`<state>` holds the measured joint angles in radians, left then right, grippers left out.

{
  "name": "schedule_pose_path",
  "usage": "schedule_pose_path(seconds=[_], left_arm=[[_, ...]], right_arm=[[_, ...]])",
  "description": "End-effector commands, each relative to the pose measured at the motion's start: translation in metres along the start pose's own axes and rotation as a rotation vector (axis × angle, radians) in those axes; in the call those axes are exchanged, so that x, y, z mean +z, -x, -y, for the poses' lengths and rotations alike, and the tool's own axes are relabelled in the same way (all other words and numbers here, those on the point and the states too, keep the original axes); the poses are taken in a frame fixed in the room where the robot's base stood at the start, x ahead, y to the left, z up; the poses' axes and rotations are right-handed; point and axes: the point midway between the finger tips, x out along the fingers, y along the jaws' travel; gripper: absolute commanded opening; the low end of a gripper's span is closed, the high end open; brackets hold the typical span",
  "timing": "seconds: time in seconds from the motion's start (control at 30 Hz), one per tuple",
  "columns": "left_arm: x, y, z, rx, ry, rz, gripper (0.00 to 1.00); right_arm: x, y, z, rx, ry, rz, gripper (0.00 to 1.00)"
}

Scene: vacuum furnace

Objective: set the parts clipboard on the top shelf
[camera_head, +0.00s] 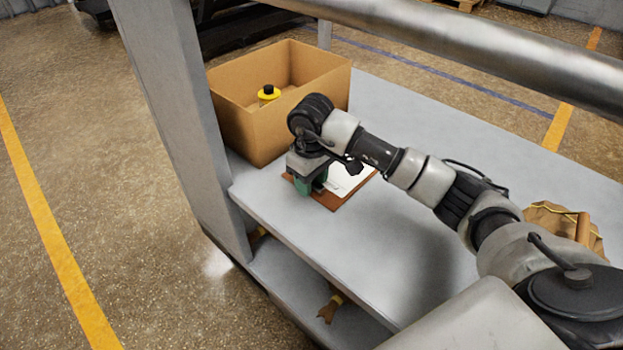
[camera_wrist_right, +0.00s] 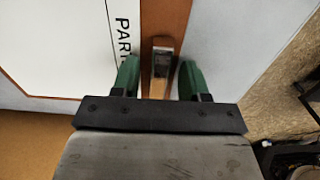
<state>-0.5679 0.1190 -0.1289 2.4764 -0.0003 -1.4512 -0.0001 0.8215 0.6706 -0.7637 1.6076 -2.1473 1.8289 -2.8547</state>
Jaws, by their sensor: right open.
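The parts clipboard (camera_head: 334,202) lies flat on the grey shelf (camera_head: 345,245), a brown board with a white sheet. In the right wrist view, the clipboard (camera_wrist_right: 80,35) shows large black letters starting "PART". My right gripper (camera_head: 312,190) points down over the clipboard's near left side and partly hides it. In the wrist view, the green fingers of my right gripper (camera_wrist_right: 160,78) are apart, with a brown-and-metal piece (camera_wrist_right: 163,58) at the board's edge between them. Whether the fingers touch it I cannot tell. My left gripper is out of view.
An open cardboard box (camera_head: 235,132) stands behind the gripper, with a yellow, black-capped container (camera_head: 268,94) in it. A crumpled brown item (camera_head: 563,224) lies at the shelf's right. A grey post (camera_head: 175,110) rises at left, and a thick metal bar (camera_head: 460,42) crosses above.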

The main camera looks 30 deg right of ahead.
Motion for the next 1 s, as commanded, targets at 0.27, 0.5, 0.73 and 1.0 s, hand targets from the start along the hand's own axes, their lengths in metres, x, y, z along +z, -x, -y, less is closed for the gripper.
schedule_pose_path(seconds=[0.27, 0.5, 0.73, 1.0], left_arm=[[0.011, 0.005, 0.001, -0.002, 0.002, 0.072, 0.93], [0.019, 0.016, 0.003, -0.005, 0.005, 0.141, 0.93], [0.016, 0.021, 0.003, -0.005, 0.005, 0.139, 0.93], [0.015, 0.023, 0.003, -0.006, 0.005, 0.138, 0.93]], right_arm=[[-0.001, 0.012, -0.001, 0.002, 0.0, -0.003, 0.44], [-0.001, 0.065, -0.001, 0.003, 0.001, -0.005, 0.44], [0.0, 0.106, 0.0, 0.001, 0.0, -0.001, 0.44], [0.0, 0.122, 0.0, 0.0, 0.0, 0.0, 0.44]])
